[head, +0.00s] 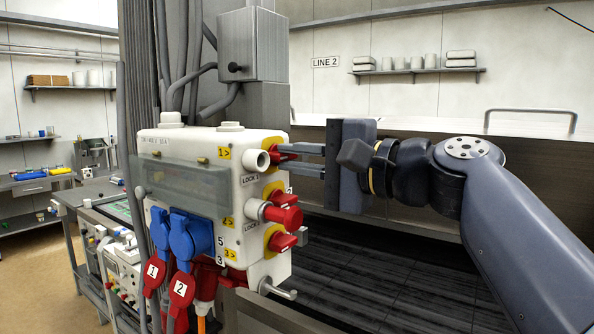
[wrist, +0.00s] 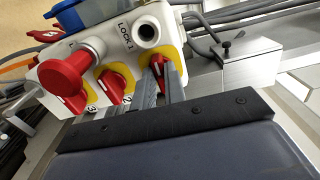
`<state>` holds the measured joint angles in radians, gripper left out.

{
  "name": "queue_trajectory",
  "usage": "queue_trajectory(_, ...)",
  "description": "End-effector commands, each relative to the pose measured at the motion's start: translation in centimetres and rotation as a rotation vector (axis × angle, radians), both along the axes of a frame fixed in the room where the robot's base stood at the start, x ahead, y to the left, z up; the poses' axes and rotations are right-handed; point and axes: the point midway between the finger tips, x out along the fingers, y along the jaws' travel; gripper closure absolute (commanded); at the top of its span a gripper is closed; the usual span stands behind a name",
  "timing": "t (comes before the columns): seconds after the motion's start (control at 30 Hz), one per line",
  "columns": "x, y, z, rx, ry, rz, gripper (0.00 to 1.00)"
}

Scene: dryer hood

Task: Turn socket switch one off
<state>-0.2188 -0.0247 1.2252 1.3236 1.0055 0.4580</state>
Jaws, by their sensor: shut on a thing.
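The white socket box (head: 212,145) hangs left of centre in the head view, with number labels on yellow. Socket switch one (head: 284,151) is the top red rotary handle on the box's right side, on a yellow plate. My gripper (head: 297,158) reaches it from the right, level, with its two grey fingers at the handle. In the wrist view my gripper (wrist: 162,78) has a finger on each side of switch one (wrist: 157,68), shut on it. The fingers hide part of the handle, and I cannot tell its exact angle.
Switch two (wrist: 113,88) and switch three (wrist: 75,103) sit close beside it. A big red knob (head: 284,216) juts out below. The open lock one cylinder (head: 256,160) is close by. A grey junction box (head: 252,45) stands above.

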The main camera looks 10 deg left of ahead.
Motion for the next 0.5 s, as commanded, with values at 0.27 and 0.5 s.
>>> queue_trajectory(0.27, 0.01, 0.01, -0.09, -0.015, -0.029, 0.001, 1.0)
queue_trajectory(0.5, 0.02, 0.02, -0.09, -0.015, -0.028, 0.001, 0.77)
